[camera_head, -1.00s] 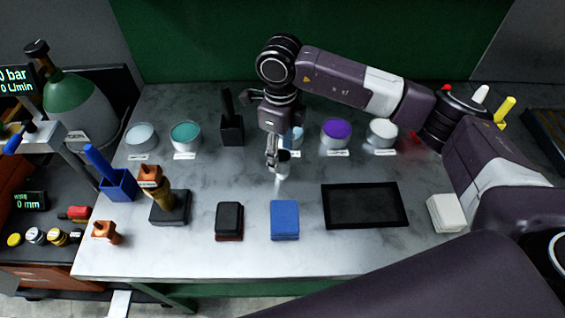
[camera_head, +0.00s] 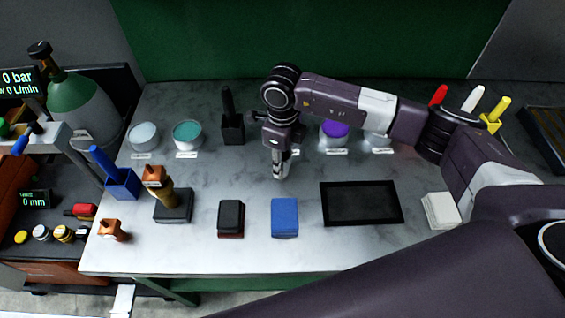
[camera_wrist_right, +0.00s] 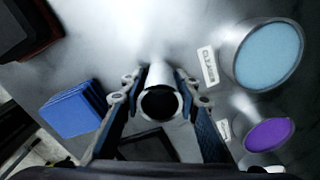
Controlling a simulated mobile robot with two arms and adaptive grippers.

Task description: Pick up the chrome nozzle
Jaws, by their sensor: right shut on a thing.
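The chrome nozzle (camera_wrist_right: 160,78) is a shiny pale cylinder with a dark round opening facing the camera in the right wrist view. My right gripper (camera_wrist_right: 156,90) has one finger on each side of it and is shut on it. In the head view my right gripper (camera_head: 280,163) points down over the middle of the table and largely covers the nozzle. I cannot tell whether the nozzle touches the tabletop. My left gripper is not in view.
A blue pad (camera_head: 284,217), a dark block (camera_head: 231,218) and a black tray (camera_head: 361,203) lie in front of the gripper. Labelled round tubs, including a teal one (camera_head: 187,134) and a purple one (camera_head: 334,133), stand behind. A black holder (camera_head: 232,127) stands behind left.

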